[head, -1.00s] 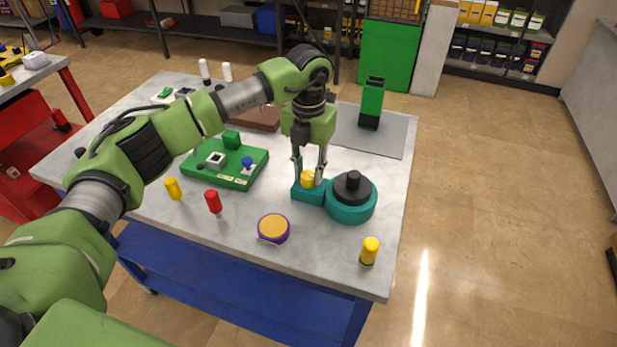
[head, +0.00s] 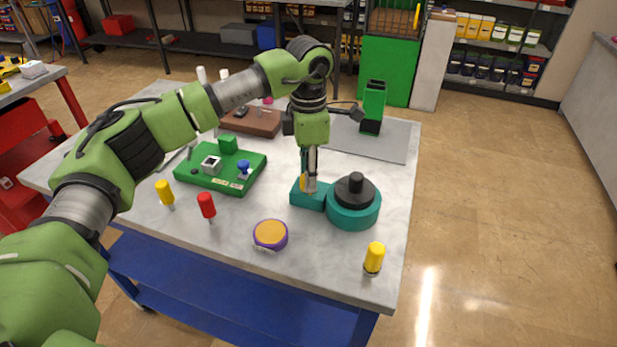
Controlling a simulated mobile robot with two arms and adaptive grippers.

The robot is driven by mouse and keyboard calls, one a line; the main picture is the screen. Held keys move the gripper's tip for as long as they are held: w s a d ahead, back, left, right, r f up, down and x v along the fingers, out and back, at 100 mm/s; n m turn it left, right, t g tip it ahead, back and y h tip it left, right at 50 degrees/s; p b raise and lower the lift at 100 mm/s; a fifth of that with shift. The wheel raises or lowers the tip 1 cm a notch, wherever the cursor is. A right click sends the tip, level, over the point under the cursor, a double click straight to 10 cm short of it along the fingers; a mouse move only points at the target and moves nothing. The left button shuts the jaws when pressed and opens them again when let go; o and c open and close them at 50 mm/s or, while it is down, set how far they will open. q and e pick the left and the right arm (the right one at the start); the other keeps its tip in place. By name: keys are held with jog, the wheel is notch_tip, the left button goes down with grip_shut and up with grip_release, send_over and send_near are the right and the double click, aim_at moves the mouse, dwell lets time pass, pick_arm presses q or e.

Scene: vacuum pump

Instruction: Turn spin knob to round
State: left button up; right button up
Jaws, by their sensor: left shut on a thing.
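The vacuum pump is a teal unit (head: 352,212) near the right side of the table. It has a round part with a black top and a box-shaped part to its left. A small yellow knob (head: 303,184) sits on top of the box-shaped part. My left gripper (head: 309,186) points straight down and is shut on this yellow knob. The fingers hide most of the knob, so I cannot tell its exact angle. My right gripper is not in view.
A green board (head: 222,170) with small parts lies to the left. A red-handled tool (head: 206,205), yellow-handled tools (head: 165,192) (head: 374,257) and a purple-orange round thing (head: 270,234) stand near the front. A green block (head: 372,105) stands on a grey mat (head: 398,147) behind.

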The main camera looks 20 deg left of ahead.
pick_arm(q)
jog(key=m+b, duration=0.1)
jog(key=m, duration=0.5)
jog(key=shift+r, duration=0.1)
dwell(0.5)
jog(key=o, duration=1.1)
jog(key=shift+c, duration=0.2)
notch_tip(320, 180, up, 12)
